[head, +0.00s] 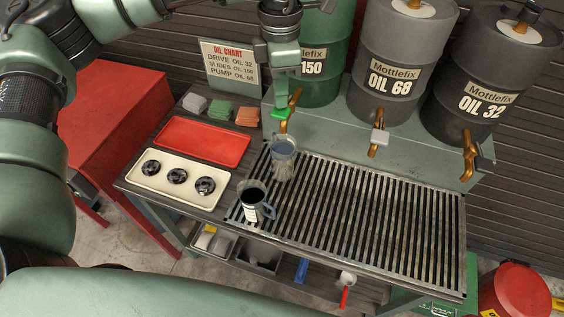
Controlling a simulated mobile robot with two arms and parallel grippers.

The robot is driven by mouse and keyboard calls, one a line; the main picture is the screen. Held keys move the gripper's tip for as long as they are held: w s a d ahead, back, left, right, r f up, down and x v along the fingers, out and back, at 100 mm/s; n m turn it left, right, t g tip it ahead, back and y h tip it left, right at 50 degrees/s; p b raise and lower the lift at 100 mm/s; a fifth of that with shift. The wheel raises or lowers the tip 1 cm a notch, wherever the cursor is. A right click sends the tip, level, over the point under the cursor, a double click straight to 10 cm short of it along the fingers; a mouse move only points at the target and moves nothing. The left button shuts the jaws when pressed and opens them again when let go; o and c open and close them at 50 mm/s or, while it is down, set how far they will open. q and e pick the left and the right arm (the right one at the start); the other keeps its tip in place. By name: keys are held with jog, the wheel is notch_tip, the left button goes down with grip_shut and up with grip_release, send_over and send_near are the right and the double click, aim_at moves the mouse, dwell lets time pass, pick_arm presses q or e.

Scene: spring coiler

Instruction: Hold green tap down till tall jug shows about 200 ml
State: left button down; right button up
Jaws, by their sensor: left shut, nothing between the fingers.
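The green tap (280,114) is the green-topped lever on the brass tap of the green drum (322,62) marked 150. My left gripper (282,103) is shut and empty, pointing down with its fingertips at the green lever. It seems to touch it, but whether the lever is pressed down is unclear. A clear jug (284,152) stands upright on the grating below this tap. Its level and scale are too small to read. A second jug (253,200) with a dark inside and a pale label stands nearer the front. My right gripper is not in view.
Grey drums OIL 68 (392,75) and OIL 32 (480,98) stand to the right with their own taps. A red tray (203,142) and a cream tray (150,183) with three black parts lie left. The right of the grating (390,225) is clear.

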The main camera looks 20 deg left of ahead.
pick_arm(q)
jog(key=shift+f, duration=0.2)
dwell(0.3)
jog(key=shift+s+f+b, duration=0.1)
jog(key=shift+f+b, duration=1.1)
jog(key=shift+b, duration=0.05)
dwell(6.2)
